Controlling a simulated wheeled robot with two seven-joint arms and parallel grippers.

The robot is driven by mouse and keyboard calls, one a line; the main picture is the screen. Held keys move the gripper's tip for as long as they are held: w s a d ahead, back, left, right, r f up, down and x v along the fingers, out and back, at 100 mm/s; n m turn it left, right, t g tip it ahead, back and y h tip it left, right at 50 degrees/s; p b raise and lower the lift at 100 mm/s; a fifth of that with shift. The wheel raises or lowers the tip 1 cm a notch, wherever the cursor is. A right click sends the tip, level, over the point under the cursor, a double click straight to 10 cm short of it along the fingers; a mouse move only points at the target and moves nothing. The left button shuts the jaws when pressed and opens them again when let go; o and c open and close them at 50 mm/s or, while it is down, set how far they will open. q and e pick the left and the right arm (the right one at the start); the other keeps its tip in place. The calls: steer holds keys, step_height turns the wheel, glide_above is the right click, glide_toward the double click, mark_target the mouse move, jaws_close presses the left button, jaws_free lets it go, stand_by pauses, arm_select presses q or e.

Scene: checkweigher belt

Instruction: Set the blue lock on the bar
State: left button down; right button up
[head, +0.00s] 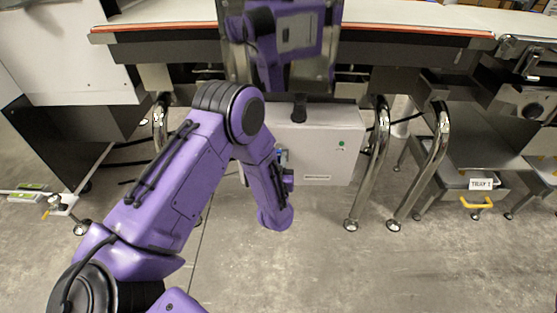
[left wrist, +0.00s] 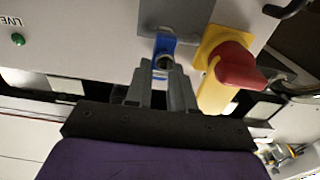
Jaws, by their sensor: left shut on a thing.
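My left gripper (left wrist: 162,72) is shut on the blue lock (left wrist: 165,43), which shows between and just beyond the grey fingertips in the left wrist view. The lock is close to the front of a light grey cabinet, beside a grey part (left wrist: 180,14) that may be the bar. I cannot tell whether the lock touches it. In the head view my purple left arm reaches to the cabinet (head: 335,140) and hides most of the gripper and lock. My right gripper is not in view.
A red knob (left wrist: 238,66) on a yellow plate sits right of the lock in the left wrist view, close to the fingers. In the head view shiny bent legs (head: 376,165) stand right of the cabinet, with a tray drawer (head: 460,190) farther right. The conveyor runs above.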

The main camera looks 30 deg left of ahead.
arm_select(q)
steer(key=shift+f+b, duration=0.6)
steer(key=shift+f, duration=0.35)
steer(key=c, duration=0.9)
jaws_free()
steer(key=p+v, duration=0.2)
steer(key=v, duration=0.8)
steer(key=shift+s+d, duration=0.15)
steer(key=shift+s, duration=0.1)
